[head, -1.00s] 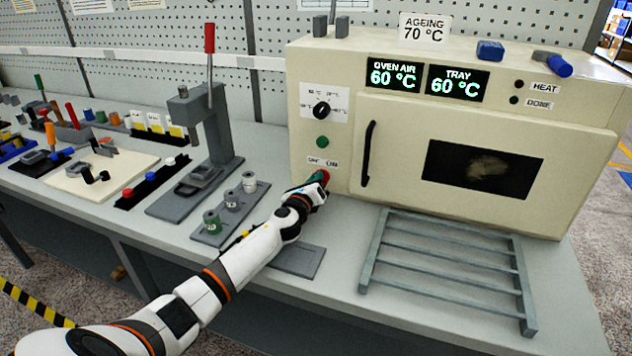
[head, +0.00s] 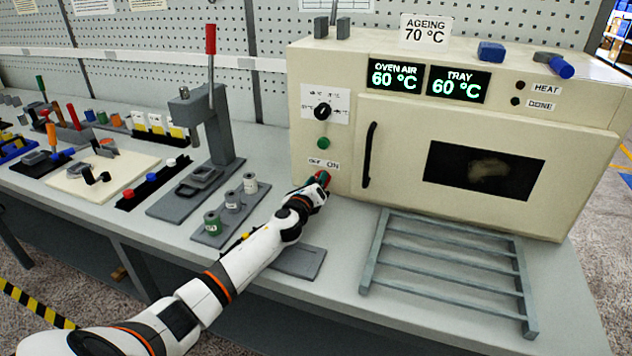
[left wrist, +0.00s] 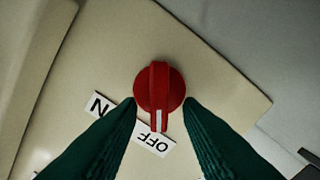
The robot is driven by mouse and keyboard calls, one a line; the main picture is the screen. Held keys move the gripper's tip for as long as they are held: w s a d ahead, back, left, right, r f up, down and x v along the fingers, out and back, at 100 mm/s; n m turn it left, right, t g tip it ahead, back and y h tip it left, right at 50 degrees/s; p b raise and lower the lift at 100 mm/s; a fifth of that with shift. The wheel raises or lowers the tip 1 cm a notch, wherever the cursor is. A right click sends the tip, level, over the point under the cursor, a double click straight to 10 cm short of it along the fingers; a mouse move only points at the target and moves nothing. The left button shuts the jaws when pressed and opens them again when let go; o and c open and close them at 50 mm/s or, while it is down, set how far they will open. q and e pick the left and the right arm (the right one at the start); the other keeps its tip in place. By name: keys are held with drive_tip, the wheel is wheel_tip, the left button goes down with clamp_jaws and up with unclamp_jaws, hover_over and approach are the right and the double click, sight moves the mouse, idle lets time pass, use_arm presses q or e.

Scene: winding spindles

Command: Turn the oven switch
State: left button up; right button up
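The oven switch (left wrist: 160,85) is a round red knob with a raised bar and a white mark on the front of the cream oven (head: 350,190). In the left wrist view the white mark points at the word OFF on the label (left wrist: 130,124); ON is to the left. My left gripper (head: 319,187) is at the knob, low on the oven front. Its two green fingers are apart, one on each side of the knob's lower part, with a gap to the raised bar. The fingers partly hide the knob in the head view. My right gripper is out of view.
The oven has a black dial (head: 322,111), a green button (head: 323,143) and a door handle (head: 369,154) near the switch. Displays (head: 396,75) read 60 °C. A grey rack (head: 450,260) lies in front, and a spindle holder (head: 230,212) stands left of my arm.

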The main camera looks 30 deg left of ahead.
use_arm(q)
drive_tip(key=v, duration=1.2)
idle(0.3)
